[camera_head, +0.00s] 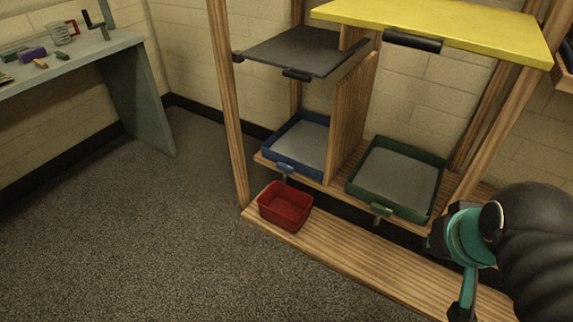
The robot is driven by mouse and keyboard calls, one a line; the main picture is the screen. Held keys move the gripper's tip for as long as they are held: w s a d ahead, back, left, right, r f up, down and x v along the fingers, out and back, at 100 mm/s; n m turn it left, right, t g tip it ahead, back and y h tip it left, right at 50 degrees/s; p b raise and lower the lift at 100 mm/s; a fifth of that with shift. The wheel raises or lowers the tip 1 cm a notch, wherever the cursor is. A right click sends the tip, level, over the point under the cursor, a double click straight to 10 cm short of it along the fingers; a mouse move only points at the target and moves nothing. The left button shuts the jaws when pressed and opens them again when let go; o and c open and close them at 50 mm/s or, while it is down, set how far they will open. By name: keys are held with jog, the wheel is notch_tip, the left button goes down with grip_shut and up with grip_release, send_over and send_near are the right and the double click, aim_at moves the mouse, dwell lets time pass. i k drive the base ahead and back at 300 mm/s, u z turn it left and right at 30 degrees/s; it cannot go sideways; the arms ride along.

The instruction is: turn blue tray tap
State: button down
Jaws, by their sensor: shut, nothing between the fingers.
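The blue tray (277,153) sits on the lower left shelf of a wooden rack, with a flat grey surface inside. Its tap (285,169) is a small grey fitting at the middle of the front wall, above a red bin (285,206). The tap's exact handle position is too small to tell. My gripper (461,308), teal and black, is at the lower right edge, shut and empty. It hangs well to the right of the blue tray, in front of the rack, and touches nothing that I can see.
A green tray (429,190) with its own tap (381,209) stands right of a wooden divider (349,118). A dark upper tray (300,51) and a yellow panel (450,28) overhang them. A grey table (137,75) stands left. The floor (150,235) is clear.

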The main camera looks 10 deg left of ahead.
aim_at(285, 170)
jog(key=u, duration=0.25)
jog(key=k, duration=0.35)
jog(key=u, duration=2.45)
jog(key=i, duration=0.1)
jog(key=z, duration=1.45)
jog(key=i, duration=1.05)
jog(key=z, duration=0.7)
